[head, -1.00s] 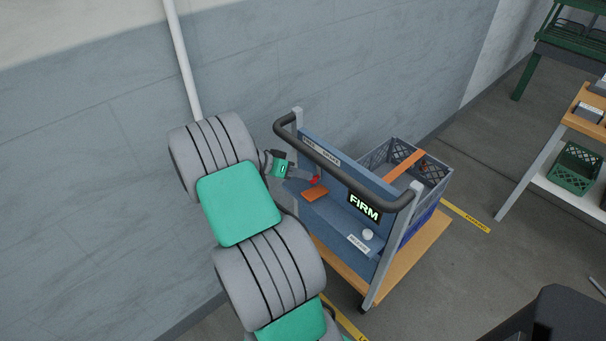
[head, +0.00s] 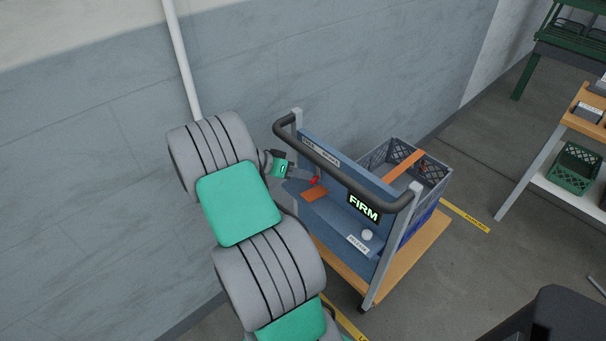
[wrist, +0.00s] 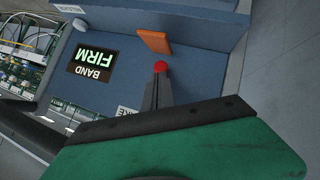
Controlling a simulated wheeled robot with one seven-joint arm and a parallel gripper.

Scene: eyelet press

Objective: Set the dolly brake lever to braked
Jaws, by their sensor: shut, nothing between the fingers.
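The dolly (head: 345,215) has a blue panel and a dark push handle. A small red knob (head: 314,180) shows at the panel's left part, beside an orange tab (head: 315,195). I cannot tell for sure which is the brake lever, and any lever shaft is hidden. In the wrist view the red knob (wrist: 160,66) is right at the tips of my gripper (wrist: 157,88), with the orange tab (wrist: 154,41) just beyond. My gripper (head: 304,177) is shut with nothing held. Whether it touches the knob is unclear.
A display reading FIRM (head: 364,207) and a white knob (head: 367,235) are on the panel. A grey crate (head: 428,170) with an orange strap stands on the dolly's wooden deck. The wall is close behind.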

